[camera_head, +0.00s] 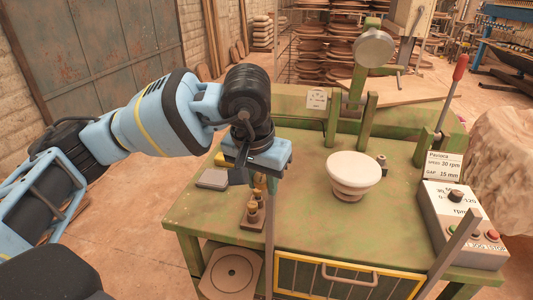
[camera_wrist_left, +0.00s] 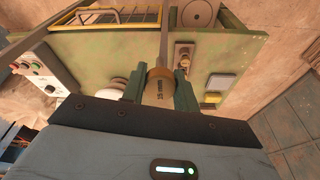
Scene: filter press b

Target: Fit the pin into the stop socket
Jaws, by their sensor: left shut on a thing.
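My left gripper (camera_head: 257,178) is above the left part of the green table (camera_head: 300,205). In the head view the pin is mostly hidden by the gripper. A small rack (camera_head: 251,217) with brass pins stands on the table just below the gripper; it also shows in the left wrist view (camera_wrist_left: 183,55). A small dark fitting (camera_head: 382,161) stands right of the white bowl; I cannot tell whether it is the stop socket. My right gripper is not in view.
The white bowl (camera_head: 354,172) stands mid-table, with green posts (camera_head: 365,122) and a round-headed arm (camera_head: 373,48) behind. A control box (camera_head: 462,222), a red-handled lever (camera_head: 460,68) and a "GAP 15 mm" sign (camera_head: 443,165) are at right. A grey pad (camera_head: 213,178) lies left.

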